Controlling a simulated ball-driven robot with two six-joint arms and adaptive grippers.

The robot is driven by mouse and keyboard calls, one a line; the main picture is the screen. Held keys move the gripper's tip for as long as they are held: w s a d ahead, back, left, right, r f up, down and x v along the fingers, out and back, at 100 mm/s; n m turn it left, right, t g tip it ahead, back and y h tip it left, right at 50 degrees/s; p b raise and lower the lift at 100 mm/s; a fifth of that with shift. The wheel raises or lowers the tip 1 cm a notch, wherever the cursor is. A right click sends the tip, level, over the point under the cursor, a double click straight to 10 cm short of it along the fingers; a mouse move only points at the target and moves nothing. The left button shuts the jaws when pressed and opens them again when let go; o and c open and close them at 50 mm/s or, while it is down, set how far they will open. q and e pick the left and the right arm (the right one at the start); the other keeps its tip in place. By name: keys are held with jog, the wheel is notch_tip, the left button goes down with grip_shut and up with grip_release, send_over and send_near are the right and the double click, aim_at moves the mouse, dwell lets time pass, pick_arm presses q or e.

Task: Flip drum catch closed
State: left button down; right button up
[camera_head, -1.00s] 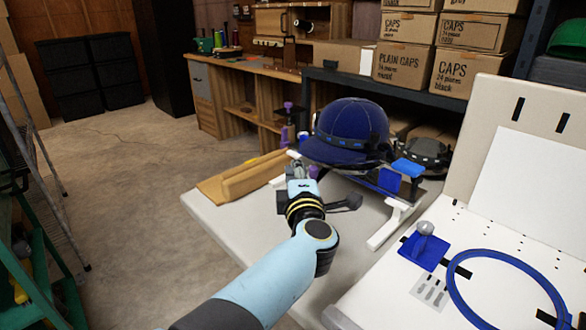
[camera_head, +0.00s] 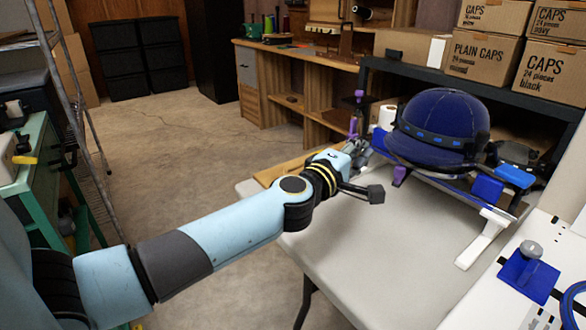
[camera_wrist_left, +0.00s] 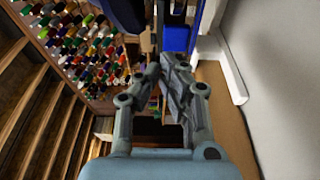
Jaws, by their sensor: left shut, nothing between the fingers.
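Blue blocks (camera_head: 487,188) are at the fixture's right end. My left gripper (camera_head: 356,150) is just left of the cap, its fingers small and partly lost against the fixture. In the left wrist view, the gripper's fingers (camera_wrist_left: 165,78) are together and empty, below a blue part (camera_wrist_left: 178,38). My right gripper is out of view.
The pale table (camera_head: 400,250) is clear in front of the fixture. A white foot (camera_head: 483,238) stands at its right, near a blue plate with a grey knob (camera_head: 530,250). Cap boxes (camera_head: 485,55) are on the shelf behind. Thread spools (camera_wrist_left: 80,50) show in the wrist view.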

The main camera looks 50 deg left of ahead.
pick_arm(q)
jog(key=s+a, duration=0.2)
jog(key=s, duration=0.7)
jog(key=s+d+f+m+g+h, duration=0.2)
jog(key=d+m+h, duration=0.1)
jog(key=d+m, duration=0.2)
jog(key=s+d+f+m+g+h, duration=0.2)
jog(key=s+d+m+h, duration=0.1)
jog(key=d+m, duration=0.2)
jog(key=s+d+f+m+g+h, duration=0.2)
jog(key=d+m+h, duration=0.1)
jog(key=d+m, duration=0.2)
jog(key=shift+s+d+m+g, duration=0.15)
jog(key=shift+s+d+g, duration=0.05)
jog(key=shift+d, duration=0.3)
jog(key=shift+s+d+m+g, duration=0.15)
jog(key=shift+d+g, duration=0.05)
jog(key=shift+d, duration=0.25)
jog(key=s+a+f+m+g+y, duration=0.1)
jog(key=s+f+m+g+y, duration=0.1)
jog(key=s+f+m+g, duration=0.4)
jog(key=s+a+f+n+y, duration=0.1)
jog(key=a+f, duration=0.4)
jog(key=f, duration=0.5)
jog(key=shift+a+f+n+t+y, duration=0.25)
jog(key=shift+n+y, duration=0.25)
jog(key=shift+n, duration=0.6)
jog(key=shift+s+d, duration=0.1)
